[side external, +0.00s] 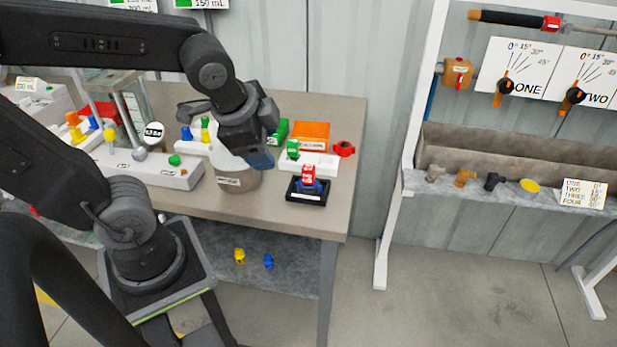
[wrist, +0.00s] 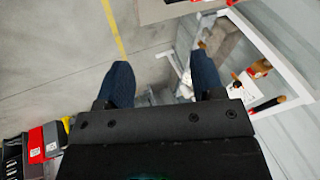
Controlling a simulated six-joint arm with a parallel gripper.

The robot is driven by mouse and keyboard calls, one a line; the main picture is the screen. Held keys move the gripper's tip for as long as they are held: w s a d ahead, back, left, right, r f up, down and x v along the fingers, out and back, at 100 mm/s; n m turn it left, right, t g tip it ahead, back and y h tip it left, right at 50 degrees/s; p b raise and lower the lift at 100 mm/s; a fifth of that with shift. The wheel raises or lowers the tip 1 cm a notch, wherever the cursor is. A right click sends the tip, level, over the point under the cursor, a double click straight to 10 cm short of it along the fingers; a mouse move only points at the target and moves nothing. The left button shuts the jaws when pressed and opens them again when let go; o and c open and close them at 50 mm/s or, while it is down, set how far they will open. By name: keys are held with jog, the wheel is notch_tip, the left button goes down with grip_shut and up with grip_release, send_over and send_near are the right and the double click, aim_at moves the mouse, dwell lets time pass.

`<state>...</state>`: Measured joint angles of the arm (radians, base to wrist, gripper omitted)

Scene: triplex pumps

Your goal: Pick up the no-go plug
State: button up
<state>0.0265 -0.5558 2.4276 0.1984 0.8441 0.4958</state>
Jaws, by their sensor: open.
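A red plug (side external: 308,173) with a white label, likely the no-go plug, stands in a black square tray (side external: 296,197) on the bench, with some blue at its base. The label is too small to read. A similar green plug (side external: 292,148) stands in a white tray (side external: 322,168) just behind it. My gripper (side external: 261,160) is above the bench, left of and apart from the red plug. In the wrist view my gripper's two dark blue fingers (wrist: 163,80) are spread, with nothing between them. Neither plug can be made out in the wrist view.
An orange box (side external: 311,132) and a red part (side external: 344,149) are at the bench's back right. A round labelled container (side external: 239,178) stands below my gripper. A white fixture (side external: 150,169) is left. A white-framed rack (side external: 412,150) stands to the right, beyond open floor.

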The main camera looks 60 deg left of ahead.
jog(key=w+a+f+m+y, duration=0.25)
jog(key=w+m, duration=0.25)
jog(key=m, duration=1.5)
send_near(308, 168)
jog(key=shift+y, duration=0.25)
jog(key=x, duration=1.1)
jog(key=shift+d+f, duration=0.15)
jog(key=shift+d, duration=0.1)
jog(key=c, duration=1.1)
